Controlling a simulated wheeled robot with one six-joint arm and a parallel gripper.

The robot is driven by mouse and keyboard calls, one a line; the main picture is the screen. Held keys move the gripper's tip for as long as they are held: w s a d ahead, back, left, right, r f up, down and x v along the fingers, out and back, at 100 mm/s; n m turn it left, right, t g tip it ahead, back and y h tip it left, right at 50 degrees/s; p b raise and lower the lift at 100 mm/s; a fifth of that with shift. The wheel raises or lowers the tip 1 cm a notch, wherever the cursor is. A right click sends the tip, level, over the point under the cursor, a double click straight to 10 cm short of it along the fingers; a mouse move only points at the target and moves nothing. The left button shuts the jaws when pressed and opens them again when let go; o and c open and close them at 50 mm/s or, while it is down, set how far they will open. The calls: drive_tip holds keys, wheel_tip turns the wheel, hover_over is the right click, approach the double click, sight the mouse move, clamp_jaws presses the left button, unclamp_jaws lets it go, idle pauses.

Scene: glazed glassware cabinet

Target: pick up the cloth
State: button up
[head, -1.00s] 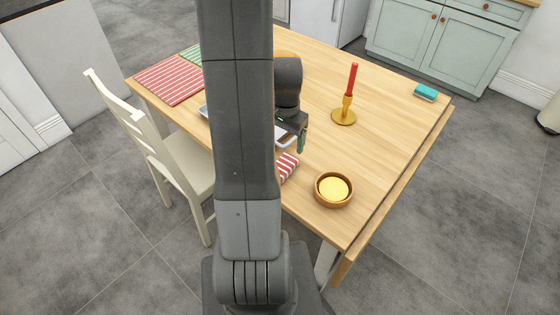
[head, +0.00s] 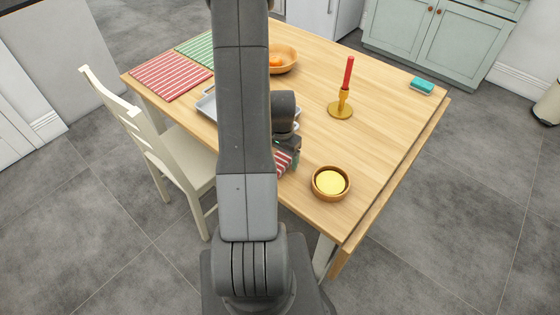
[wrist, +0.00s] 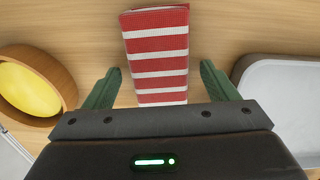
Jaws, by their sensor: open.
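The cloth (wrist: 158,55) is a folded red and white striped strip lying on the wooden table. In the wrist view it lies between the two green fingers of my gripper (wrist: 158,88), with bare wood showing on both sides. My gripper is open and the fingers do not touch the cloth's sides. In the head view part of the cloth (head: 283,163) shows below my gripper (head: 288,158), with the rest hidden behind my arm.
A wooden bowl (head: 317,193) with yellow contents stands close to the cloth. A grey-white tray (wrist: 285,100) lies on its other side. A red candle in a brass holder (head: 340,111), a teal sponge (head: 422,85) and striped placemats (head: 165,78) are farther off.

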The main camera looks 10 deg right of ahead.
sight(282, 158)
drive_tip(key=shift+f, duration=0.25)
drive_tip(key=c, duration=1.1)
drive_tip(key=shift+o, duration=0.2)
drive_tip(key=shift+r, duration=0.1)
wheel_tip(282, 158, up, 10)
